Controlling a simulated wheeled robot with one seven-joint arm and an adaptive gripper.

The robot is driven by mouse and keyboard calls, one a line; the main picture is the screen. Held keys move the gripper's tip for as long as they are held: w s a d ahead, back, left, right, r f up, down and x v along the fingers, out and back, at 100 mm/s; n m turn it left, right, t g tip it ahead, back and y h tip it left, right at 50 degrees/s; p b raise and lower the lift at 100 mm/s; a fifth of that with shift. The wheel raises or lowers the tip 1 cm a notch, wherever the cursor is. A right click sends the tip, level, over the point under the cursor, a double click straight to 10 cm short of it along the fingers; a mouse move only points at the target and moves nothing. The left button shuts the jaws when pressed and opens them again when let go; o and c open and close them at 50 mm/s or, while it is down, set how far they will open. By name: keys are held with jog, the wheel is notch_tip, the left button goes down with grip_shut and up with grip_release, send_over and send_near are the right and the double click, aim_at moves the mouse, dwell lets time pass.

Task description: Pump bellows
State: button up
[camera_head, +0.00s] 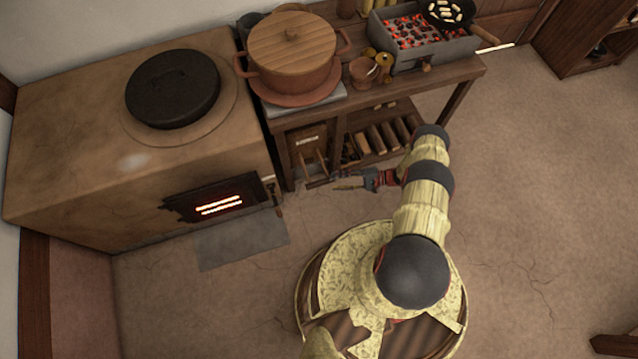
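My gripper (338,182) reaches left, low in front of the wooden table. Its fingers are small and dark here, and I cannot tell whether they are open or shut. Slim wooden pieces (316,163), possibly bellows handles, stick out below the table beside the fingertips. I cannot tell whether the fingers touch them. A pale box-like front (306,141) shows behind them under the tabletop. No bellows can be made out clearly. The clay stove (70,150) stands at the left, with a glowing slotted firebox door (218,205).
The wooden table (450,80) carries a lidded clay pot (293,55), a small cup (364,72) and a glowing coal brazier (410,30) with a pan (447,13). Logs (375,140) lie on its lower shelf. A grey floor plate (242,242) fronts the stove.

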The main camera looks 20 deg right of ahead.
aim_at(321, 183)
jog(key=shift+b+x, duration=0.5)
jog(key=shift+x, duration=3.4)
jog(key=shift+w, duration=0.1)
jog(key=shift+c, duration=1.1)
jog(key=c, duration=0.8)
